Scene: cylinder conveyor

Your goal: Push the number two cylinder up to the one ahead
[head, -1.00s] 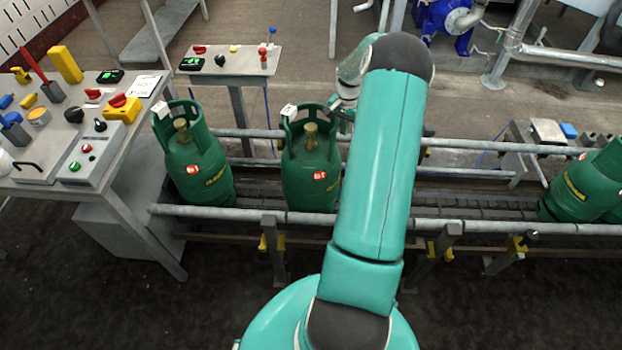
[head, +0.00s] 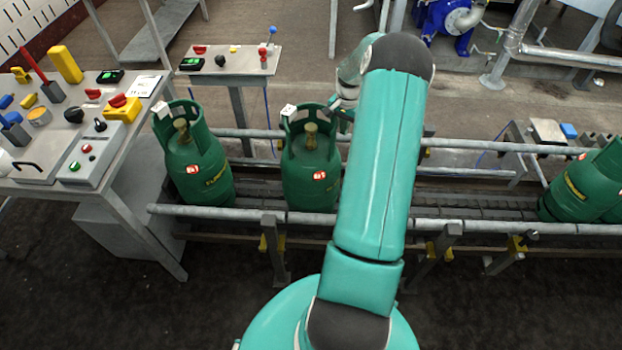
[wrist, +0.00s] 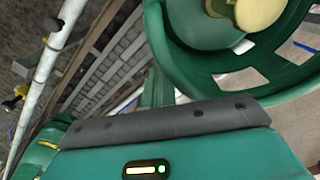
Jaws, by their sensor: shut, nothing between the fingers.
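Two green gas cylinders stand upright on the conveyor at the left, with a gap between them. The left one (head: 197,165) is near the control table. The middle one (head: 309,178) is just left of my arm; I take it as number two, though its tag is too small to read. My gripper (head: 343,113) is beside the right side of its collar, partly hidden by my arm. In the wrist view the shut gripper (wrist: 158,88) is close against the cylinder's collar (wrist: 185,62), seemingly touching it, with nothing held.
More green cylinders (head: 580,190) lean or stand on the conveyor at the far right. A front rail (head: 480,227) and a back rail (head: 500,146) run along the conveyor. A control table (head: 125,150) stands at the left end, with a smaller panel (head: 240,65) behind.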

